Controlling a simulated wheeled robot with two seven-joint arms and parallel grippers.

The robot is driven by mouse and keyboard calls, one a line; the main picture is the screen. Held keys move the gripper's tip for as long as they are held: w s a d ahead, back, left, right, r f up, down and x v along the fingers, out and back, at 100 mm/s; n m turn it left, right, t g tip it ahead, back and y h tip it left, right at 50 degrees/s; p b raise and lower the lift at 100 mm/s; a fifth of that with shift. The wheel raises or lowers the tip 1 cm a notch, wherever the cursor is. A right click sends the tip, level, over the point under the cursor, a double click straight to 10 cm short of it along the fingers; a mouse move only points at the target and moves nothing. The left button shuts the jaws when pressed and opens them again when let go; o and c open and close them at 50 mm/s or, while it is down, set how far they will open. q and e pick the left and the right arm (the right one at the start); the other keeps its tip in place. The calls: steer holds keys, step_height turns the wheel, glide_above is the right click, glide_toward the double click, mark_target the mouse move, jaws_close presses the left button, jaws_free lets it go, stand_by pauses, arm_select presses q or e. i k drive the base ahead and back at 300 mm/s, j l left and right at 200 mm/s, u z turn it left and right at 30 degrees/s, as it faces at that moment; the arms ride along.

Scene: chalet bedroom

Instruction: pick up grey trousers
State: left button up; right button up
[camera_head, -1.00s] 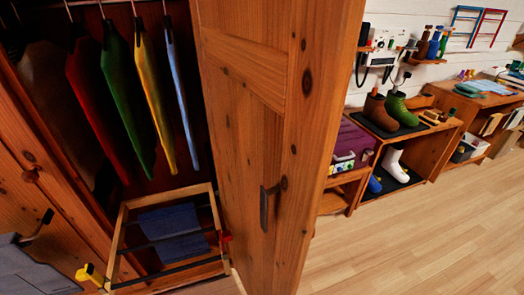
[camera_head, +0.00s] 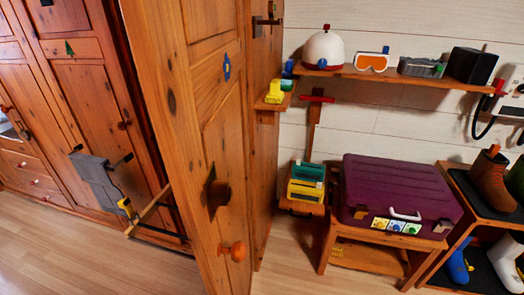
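A grey folded cloth (camera_head: 100,183), which looks like the grey trousers, hangs at the left in front of a wooden cupboard door. Short dark bar ends show at its top left and top right; I cannot tell exactly what holds it. A wooden pull-out rack (camera_head: 152,208) with a yellow corner piece (camera_head: 126,206) sticks out low beside its lower right edge. Most of the rack is hidden behind the open wardrobe door. Neither of my grippers shows in this view.
The open wooden wardrobe door (camera_head: 185,130) stands upright in the middle. At the right are a purple case (camera_head: 395,190) on a low bench, a wall shelf (camera_head: 390,76) with a white helmet (camera_head: 323,48), and boots (camera_head: 492,180). The floor (camera_head: 90,260) at lower left is clear.

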mark_target(92, 169)
steer(key=l+u, duration=0.5)
steer(key=j+z, duration=0.3)
steer(key=j, duration=1.05)
steer(key=j+z, duration=0.3)
steer(key=j, duration=1.05)
steer(key=i+j+z, duration=0.1)
steer(key=j, duration=0.25)
steer(key=i+j+z, duration=0.1)
steer(key=i+j, duration=0.2)
steer(key=i+j+z, duration=0.15)
steer(key=j, duration=0.25)
steer(key=i+j+z, duration=0.1)
steer(key=j, duration=0.3)
steer(key=i+l, duration=0.05)
steer(key=i, duration=0.05)
